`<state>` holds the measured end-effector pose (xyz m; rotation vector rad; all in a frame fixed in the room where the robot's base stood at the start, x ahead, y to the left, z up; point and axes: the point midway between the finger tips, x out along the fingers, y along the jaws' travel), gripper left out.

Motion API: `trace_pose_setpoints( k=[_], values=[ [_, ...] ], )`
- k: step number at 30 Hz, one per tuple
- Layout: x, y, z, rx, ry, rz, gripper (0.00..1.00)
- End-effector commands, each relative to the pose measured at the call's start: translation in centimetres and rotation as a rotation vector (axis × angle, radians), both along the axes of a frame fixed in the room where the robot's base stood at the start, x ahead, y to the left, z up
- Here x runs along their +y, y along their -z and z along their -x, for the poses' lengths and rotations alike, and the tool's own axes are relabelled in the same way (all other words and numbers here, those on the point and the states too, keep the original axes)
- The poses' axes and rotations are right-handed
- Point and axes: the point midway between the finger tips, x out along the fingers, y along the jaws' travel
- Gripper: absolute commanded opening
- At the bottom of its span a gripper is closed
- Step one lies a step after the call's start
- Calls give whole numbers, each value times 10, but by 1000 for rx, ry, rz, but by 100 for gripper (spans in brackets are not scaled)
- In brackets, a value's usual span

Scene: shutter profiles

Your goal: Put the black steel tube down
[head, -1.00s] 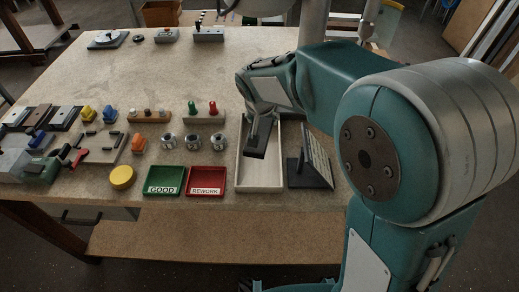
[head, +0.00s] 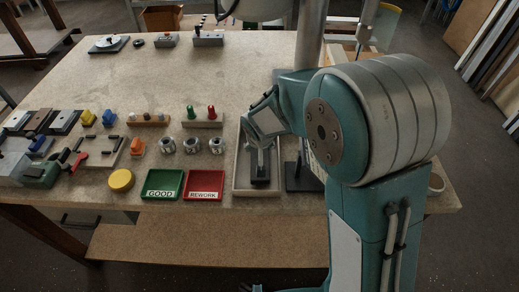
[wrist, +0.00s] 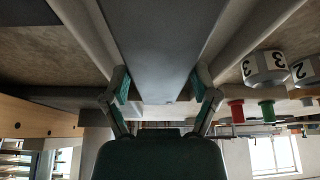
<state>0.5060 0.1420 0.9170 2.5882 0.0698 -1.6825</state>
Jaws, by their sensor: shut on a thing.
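The black steel tube (head: 261,181) is low inside the pale wooden tray (head: 236,182), between its side walls. It is long and dark. In the wrist view the tube (wrist: 165,40) runs up the middle, between the two tray walls (wrist: 82,38). My gripper (head: 262,158) is over the tray and shut on the tube; its teal-padded fingers (wrist: 160,88) flank the tube's sides. The gripper hides part of the tube in the head view. I cannot tell whether the tube touches the tray floor.
A dark stand (head: 300,175) is close to the tray's right, partly behind my arm. The red REWORK bin (head: 205,178) and green GOOD bin (head: 162,178) are to the left. Several numbered cylinders (head: 191,146) stand behind them. The back middle of the table is clear.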

Motion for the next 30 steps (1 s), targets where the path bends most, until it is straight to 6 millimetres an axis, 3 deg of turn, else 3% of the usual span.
trace_pose_setpoints(
  k=[3, 8, 9, 10, 24, 30],
  values=[
    [1, 12, 0, 0, -1, -1, 16],
    [0, 12, 0, -2, -1, -2, 16],
    [0, 13, 1, 1, 0, -2, 85],
    [-1, 13, 1, 1, 0, -2, 99],
    [0, 12, 0, 0, 0, -1, 100],
    [0, -9, 9, -3, -1, -2, 100]
  ],
)
